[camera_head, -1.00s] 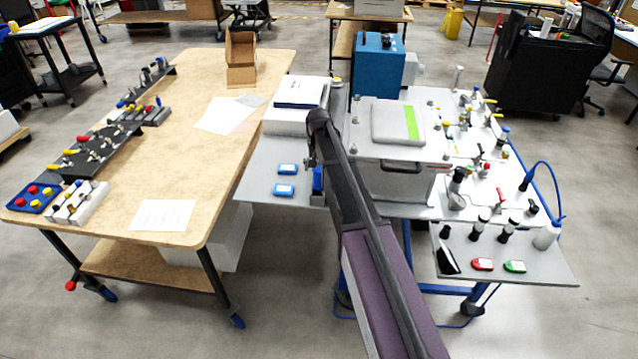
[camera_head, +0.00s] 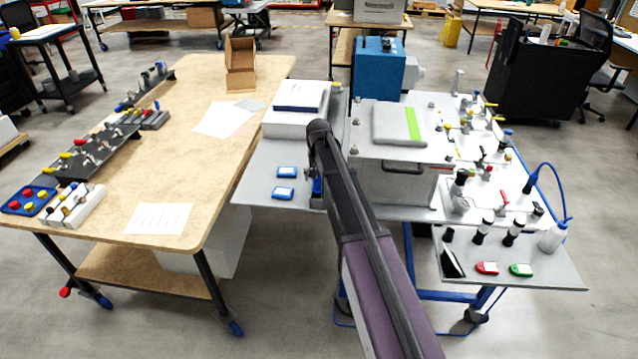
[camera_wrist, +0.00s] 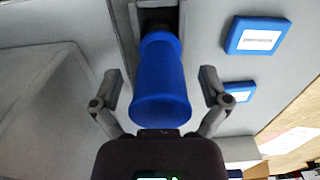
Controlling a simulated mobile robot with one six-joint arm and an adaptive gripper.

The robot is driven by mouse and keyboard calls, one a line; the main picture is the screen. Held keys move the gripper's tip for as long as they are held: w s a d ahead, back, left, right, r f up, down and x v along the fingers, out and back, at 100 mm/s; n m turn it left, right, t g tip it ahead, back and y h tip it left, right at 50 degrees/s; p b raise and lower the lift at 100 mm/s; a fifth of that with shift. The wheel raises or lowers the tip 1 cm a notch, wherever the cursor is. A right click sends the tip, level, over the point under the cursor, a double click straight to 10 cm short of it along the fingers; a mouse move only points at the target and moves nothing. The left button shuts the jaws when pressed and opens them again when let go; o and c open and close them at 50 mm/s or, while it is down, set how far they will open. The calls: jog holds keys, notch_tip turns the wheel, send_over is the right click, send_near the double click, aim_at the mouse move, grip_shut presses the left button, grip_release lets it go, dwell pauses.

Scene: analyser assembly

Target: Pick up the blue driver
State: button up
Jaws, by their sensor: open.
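The blue driver (camera_wrist: 161,85) shows in the wrist view, its blue handle in the middle, flaring toward my gripper, its far end at a dark slot in a grey holder (camera_wrist: 131,30). My gripper (camera_wrist: 159,88) is open, one finger on each side of the handle, with gaps on both sides. In the head view my gripper (camera_head: 316,190) is over the grey side panel of the bench and largely hidden by my own arm. The driver cannot be made out clearly there.
Two blue labelled boxes (camera_head: 286,172) (camera_head: 283,193) lie on the panel left of my gripper; they also show in the wrist view (camera_wrist: 257,37). A white case (camera_head: 296,121) stands behind. The analyser housing (camera_head: 392,185) is close on the right. A wooden table (camera_head: 190,185) stands at left.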

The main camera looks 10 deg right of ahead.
grip_shut()
jog(key=shift+r, duration=0.1)
dwell(0.4)
notch_tip(320, 180, up, 10)
jog(key=p, duration=1)
dwell(0.9)
